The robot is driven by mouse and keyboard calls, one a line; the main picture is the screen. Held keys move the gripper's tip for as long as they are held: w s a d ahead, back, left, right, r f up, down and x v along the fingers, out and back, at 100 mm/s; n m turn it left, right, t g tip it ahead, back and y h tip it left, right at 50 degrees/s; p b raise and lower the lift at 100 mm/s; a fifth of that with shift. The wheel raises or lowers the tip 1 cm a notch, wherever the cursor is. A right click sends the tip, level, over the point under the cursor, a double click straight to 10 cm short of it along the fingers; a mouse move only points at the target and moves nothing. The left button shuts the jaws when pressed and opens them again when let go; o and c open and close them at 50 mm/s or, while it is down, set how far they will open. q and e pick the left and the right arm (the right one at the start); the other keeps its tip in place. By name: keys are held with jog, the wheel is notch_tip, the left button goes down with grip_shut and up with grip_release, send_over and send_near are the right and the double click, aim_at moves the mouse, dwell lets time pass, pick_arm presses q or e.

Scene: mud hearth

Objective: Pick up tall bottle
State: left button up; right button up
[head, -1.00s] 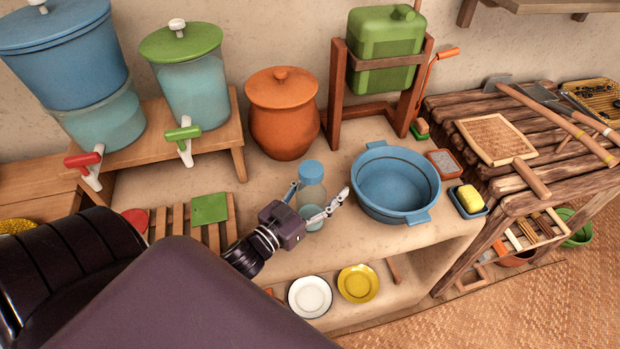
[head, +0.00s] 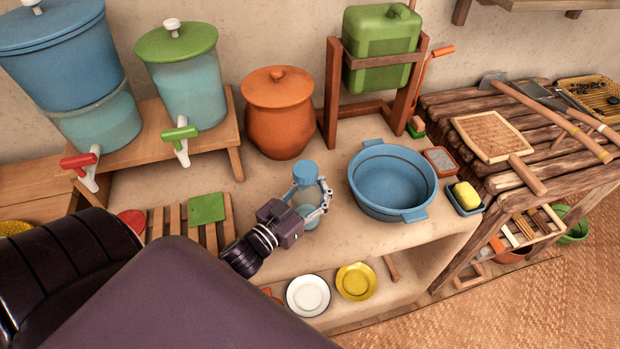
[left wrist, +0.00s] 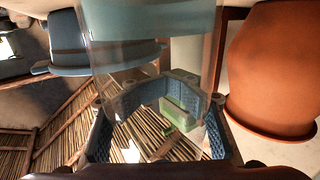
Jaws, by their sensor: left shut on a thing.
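The tall bottle (head: 304,178) is clear with a blue cap and stands upright on the mud counter in the head view. My left gripper (head: 312,199) is shut on it around its middle, with the fingers on both sides. In the left wrist view, the clear bottle (left wrist: 150,60) runs between the fingers of the left gripper (left wrist: 155,110), which show through and around it. The bottle's base is partly hidden behind the gripper in the head view. My right gripper is not in view.
A blue basin (head: 392,182) stands close to the right of the bottle. A lidded clay pot (head: 279,115) stands behind it. White (head: 308,295) and yellow (head: 356,281) plates are on the shelf below.

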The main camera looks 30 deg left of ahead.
pick_arm(q)
notch_tip(320, 180, up, 20)
jog(key=p, duration=0.3)
jog(key=shift+f, duration=0.25)
grip_shut()
notch_tip(320, 180, up, 11)
jog(key=p, duration=1.1)
jog(key=shift+f, duration=0.2)
jog(key=m+p, duration=0.2)
jog(key=m, duration=0.5)
jog(key=shift+m, duration=0.3)
